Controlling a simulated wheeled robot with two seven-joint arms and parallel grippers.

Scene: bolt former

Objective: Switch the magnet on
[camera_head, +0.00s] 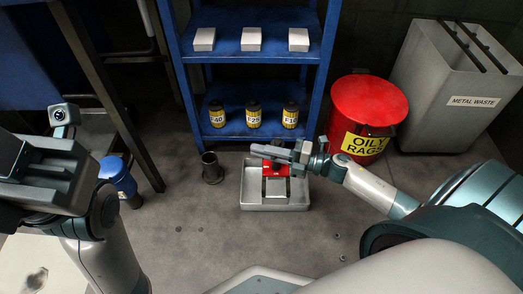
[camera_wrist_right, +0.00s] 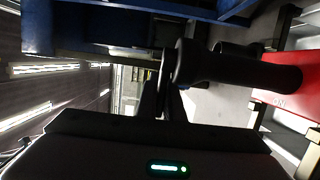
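A red magnet block (camera_head: 276,170) sits in a grey metal tray (camera_head: 275,207) on the floor, mid-view. In the right wrist view its red body (camera_wrist_right: 284,88) shows at the right edge, with "ON" lettering on it. A black rounded handle (camera_wrist_right: 245,70) runs left from it, close in front of the wrist camera. My right gripper (camera_head: 262,150) is above the back of the tray, right over the magnet, and hides part of it. Whether its fingers touch the handle cannot be told. My left gripper (camera_head: 62,117) is at the far left, away from the tray.
A blue shelf (camera_head: 253,75) with white boxes and yellow-labelled bottles stands behind the tray. A dark cylinder (camera_head: 211,168) stands left of the tray. A red oily rags bin (camera_head: 372,100) and a metal waste bin (camera_head: 440,85) stand right. A blue container (camera_head: 116,175) stands left.

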